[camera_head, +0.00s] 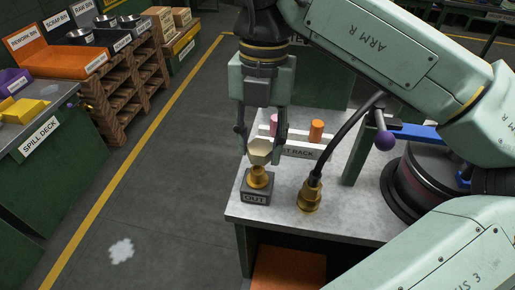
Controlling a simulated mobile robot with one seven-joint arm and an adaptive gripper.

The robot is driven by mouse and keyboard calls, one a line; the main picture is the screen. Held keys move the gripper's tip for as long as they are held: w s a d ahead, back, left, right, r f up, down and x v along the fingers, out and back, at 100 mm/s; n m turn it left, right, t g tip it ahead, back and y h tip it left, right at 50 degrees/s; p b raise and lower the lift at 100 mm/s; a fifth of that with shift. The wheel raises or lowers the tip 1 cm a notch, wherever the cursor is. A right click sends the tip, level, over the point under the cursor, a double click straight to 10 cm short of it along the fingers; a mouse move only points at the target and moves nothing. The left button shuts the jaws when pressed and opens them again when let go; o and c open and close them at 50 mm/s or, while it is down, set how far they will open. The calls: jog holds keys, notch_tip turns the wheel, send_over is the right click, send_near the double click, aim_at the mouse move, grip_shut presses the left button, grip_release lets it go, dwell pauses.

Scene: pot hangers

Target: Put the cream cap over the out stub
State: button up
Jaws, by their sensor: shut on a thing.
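The cream cap (260,149) is between the fingers of my gripper (261,146), which is shut on it. The cap sits just above the brass out stub (259,177), nearly in line with it. I cannot tell whether the cap's lower edge touches the stub's top. The stub stands upright on a dark block labelled OUT (255,196) near the left front corner of the grey bench.
A brass fitting (309,197) with a black hose stands to the right of the stub. Behind the gripper is a white rack (304,151) with a pink and an orange (317,130) piece. The grey bench (345,215) ends close to the OUT block. Shelves with bins stand at left.

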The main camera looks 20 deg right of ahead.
aim_at(258, 141)
jog(key=shift+w, duration=0.3)
jog(key=f, duration=0.1)
jog(key=f+b, duration=0.2)
jog(key=shift+w+f, duration=0.25)
jog(key=shift+f, duration=0.15)
jog(key=shift+r, duration=0.1)
jog(key=shift+f+b, duration=0.6)
jog(key=shift+b, duration=0.05)
jog(key=o, duration=0.8)
jog(key=shift+c, duration=0.2)
jog(key=shift+r, duration=0.1)
